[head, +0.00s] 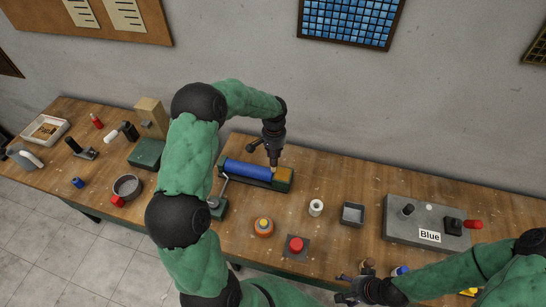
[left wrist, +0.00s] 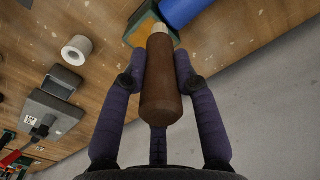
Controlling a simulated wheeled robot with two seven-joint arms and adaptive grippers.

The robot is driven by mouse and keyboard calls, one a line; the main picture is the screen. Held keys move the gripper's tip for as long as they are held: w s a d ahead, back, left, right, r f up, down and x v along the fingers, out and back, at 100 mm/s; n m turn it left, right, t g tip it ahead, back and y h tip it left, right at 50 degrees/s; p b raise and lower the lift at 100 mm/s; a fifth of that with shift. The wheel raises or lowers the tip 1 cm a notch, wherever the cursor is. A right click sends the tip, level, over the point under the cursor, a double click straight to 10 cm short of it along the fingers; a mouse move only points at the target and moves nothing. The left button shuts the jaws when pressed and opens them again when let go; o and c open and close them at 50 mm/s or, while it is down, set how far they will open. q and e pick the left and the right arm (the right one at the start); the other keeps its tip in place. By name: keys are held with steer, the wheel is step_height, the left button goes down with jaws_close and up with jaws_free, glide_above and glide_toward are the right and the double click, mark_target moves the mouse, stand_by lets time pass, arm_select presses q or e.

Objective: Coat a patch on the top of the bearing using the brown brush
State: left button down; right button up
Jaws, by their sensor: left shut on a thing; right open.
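My left gripper (head: 274,150) is shut on the brown brush (left wrist: 160,95), which shows a thick brown handle between the fingers (left wrist: 160,72) in the left wrist view. The brush points down and away, with its pale end over the bearing. The bearing looks like the green end block (head: 284,179) with an orange-yellow top (left wrist: 140,32), at the right end of a blue roller (head: 247,169). My right gripper (head: 352,287) is open at the table's front edge.
A white roll (head: 316,208), a grey square tray (head: 353,214) and a grey block labelled Blue (head: 400,228) stand to the right. An orange round item (head: 263,227) and a red button (head: 296,245) lie in front. A crank (head: 219,200) sits by the roller.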

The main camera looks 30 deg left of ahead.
arm_select(q)
steer(key=shift+d+r, duration=0.1)
steer(key=shift+r, duration=0.5)
step_height(320, 180, up, 2)
steer(key=shift+r+p, duration=0.1)
steer(key=shift+p, duration=0.65)
steer(key=shift+r+p, duration=0.4)
steer(key=shift+r, duration=0.5)
